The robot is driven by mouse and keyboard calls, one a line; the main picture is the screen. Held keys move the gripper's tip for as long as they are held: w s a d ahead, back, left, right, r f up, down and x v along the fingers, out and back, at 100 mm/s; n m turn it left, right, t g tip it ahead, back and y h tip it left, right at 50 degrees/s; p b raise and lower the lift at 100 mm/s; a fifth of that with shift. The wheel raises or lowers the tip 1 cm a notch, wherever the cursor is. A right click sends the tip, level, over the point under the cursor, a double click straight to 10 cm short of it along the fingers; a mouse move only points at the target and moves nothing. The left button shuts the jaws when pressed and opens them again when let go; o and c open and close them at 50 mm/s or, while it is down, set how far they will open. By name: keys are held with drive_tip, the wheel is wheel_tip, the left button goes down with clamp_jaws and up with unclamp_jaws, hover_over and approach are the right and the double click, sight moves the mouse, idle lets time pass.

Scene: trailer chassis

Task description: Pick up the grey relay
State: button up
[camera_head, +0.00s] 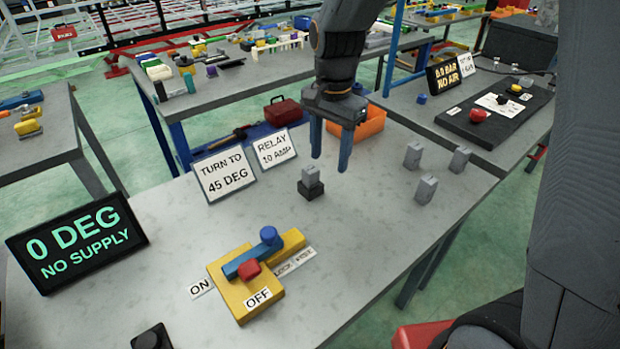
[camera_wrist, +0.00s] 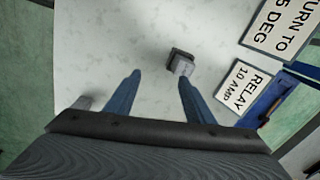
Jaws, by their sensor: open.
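A small grey relay (camera_head: 312,177) sits upright on a dark square base (camera_head: 311,192) near the middle of the table; it also shows in the wrist view (camera_wrist: 183,66). Several similar grey blocks stand apart to its right: one (camera_head: 413,155) at the left, one (camera_head: 460,159) at the back right and one (camera_head: 426,189) nearer. My gripper (camera_head: 330,163) is open and empty, its blue fingers pointing down above the table, just behind and right of the relay on the base. In the wrist view, that relay is beyond the fingertips (camera_wrist: 160,78), near the right finger.
A yellow switch block with a blue lever (camera_head: 252,261) lies in front. A "0 DEG NO SUPPLY" display (camera_head: 78,242) stands left. Cards "TURN TO 45 DEG" (camera_head: 224,173) and "RELAY 10 AMP" (camera_head: 273,150) stand behind. An orange bin (camera_head: 371,122) is beyond. The table's right front is clear.

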sight(311, 169)
drive_tip(key=w+a+m, duration=0.1)
drive_tip(key=a, duration=0.1)
drive_tip(key=w+a+m, duration=0.1)
drive_tip(key=a, duration=0.1)
drive_tip(key=shift+w+r, duration=0.2)
drive_tip(key=shift+m, duration=0.3)
drive_tip(key=shift+w+f+p, duration=0.1)
drive_tip(key=shift+f+p, duration=1.5)
drive_tip(key=shift+f, duration=2.2)
drive_tip(key=c, duration=1.1)
